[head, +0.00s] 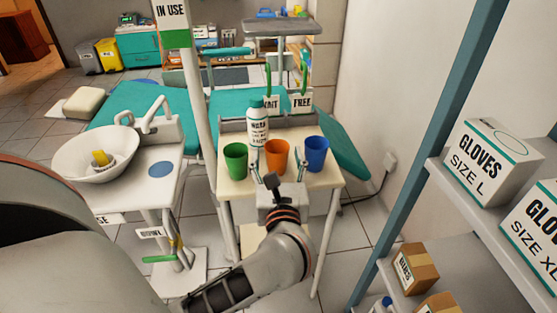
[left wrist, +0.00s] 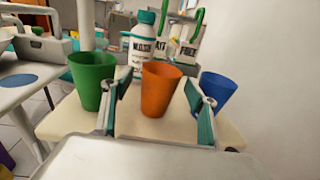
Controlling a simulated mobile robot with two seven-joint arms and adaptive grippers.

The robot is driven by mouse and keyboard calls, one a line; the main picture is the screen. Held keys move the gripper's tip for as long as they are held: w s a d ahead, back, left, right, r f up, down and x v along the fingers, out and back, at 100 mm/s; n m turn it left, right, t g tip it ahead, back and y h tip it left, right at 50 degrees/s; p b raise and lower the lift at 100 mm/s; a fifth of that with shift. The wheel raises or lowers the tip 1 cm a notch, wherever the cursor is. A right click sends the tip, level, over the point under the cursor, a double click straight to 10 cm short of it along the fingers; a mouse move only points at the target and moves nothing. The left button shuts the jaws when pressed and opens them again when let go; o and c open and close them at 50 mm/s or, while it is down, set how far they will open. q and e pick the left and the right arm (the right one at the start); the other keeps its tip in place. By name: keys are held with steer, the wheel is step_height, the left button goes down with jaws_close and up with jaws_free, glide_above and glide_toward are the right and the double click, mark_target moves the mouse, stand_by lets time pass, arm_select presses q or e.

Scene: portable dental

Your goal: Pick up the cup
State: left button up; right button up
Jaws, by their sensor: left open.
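Three cups stand upright in a row on a small cream table (head: 312,181): a green cup (head: 235,161), an orange cup (head: 277,154) and a blue cup (head: 316,154). My left gripper (head: 278,172) is open and empty at the table's near side, facing the orange cup. In the left wrist view the orange cup (left wrist: 160,90) appears between the two spread fingers (left wrist: 154,110). There the green cup (left wrist: 92,78) is left of the fingers and the blue cup (left wrist: 217,92) is right, partly hidden by the right finger. I cannot tell any contact. My right gripper is not in view.
A white labelled bottle (head: 257,124) stands behind the green and orange cups. "WAIT" and "FREE" (head: 301,102) signs with green handles stand behind. A pole with an "IN USE" sign (head: 171,15) and a basin (head: 92,165) are left. Shelves with glove boxes (head: 492,160) are right.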

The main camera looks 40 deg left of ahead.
arm_select(q)
steer(key=shift+x, duration=0.85)
steer(key=c, duration=0.9)
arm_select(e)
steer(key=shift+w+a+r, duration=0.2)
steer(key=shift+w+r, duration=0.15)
arm_select(q)
steer(key=shift+r, duration=0.1)
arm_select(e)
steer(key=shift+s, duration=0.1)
